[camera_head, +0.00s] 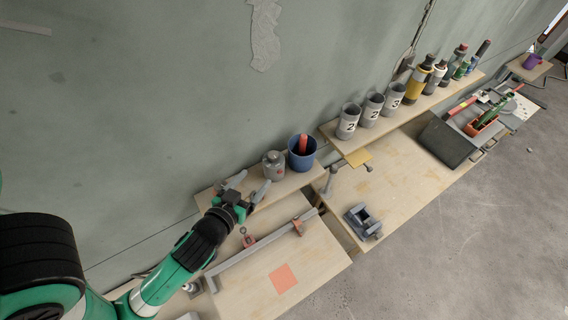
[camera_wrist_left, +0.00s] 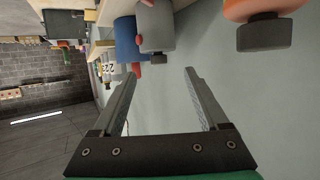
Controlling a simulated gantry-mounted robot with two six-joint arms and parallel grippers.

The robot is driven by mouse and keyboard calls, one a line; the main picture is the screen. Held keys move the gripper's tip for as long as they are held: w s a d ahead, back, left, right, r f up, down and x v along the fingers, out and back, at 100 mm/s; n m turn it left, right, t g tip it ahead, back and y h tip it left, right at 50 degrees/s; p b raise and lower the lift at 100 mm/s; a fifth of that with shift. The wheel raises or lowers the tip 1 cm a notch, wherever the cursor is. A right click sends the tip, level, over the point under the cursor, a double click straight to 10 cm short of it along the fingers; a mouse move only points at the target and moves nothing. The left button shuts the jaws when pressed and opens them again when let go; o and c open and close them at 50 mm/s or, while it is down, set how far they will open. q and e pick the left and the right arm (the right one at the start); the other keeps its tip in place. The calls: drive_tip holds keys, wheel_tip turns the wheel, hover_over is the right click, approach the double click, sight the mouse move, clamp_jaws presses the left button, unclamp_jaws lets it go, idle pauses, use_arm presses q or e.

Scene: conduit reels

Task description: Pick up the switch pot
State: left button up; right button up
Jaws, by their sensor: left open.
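A small grey pot (camera_head: 274,165) with a red mark and a knob on top stands upright on the wooden shelf; it appears to be the switch pot. Next to it on the right is a blue cup (camera_head: 301,154) holding a red item. My left gripper (camera_head: 248,186) is open and empty, just left of and in front of the grey pot, apart from it. In the left wrist view the grey pot (camera_wrist_left: 155,27) lies ahead, beyond the open fingers (camera_wrist_left: 160,76), with the blue cup (camera_wrist_left: 126,38) beside it. My right gripper is not in view.
The wall stands close behind the shelf (camera_head: 315,178). Numbered grey cups (camera_head: 369,109) and several bottles line the higher shelf at right. A metal rail (camera_head: 262,247) and an orange square (camera_head: 282,279) lie on the bench. An orange object (camera_wrist_left: 262,10) shows in the left wrist view.

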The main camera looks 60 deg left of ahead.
sight(272, 157)
use_arm(q)
drive_tip(key=x, duration=0.3)
drive_tip(key=p+x, duration=0.1)
drive_tip(key=x, duration=0.2)
drive_tip(key=shift+w+a+r, duration=0.15)
drive_tip(key=shift+w, duration=0.15)
drive_tip(key=x, duration=0.2)
drive_tip(key=r+p+x, duration=0.1)
drive_tip(key=x, duration=0.2)
drive_tip(key=shift+w+a, duration=0.15)
drive_tip(key=shift+w, duration=0.2)
clamp_jaws()
idle(0.7)
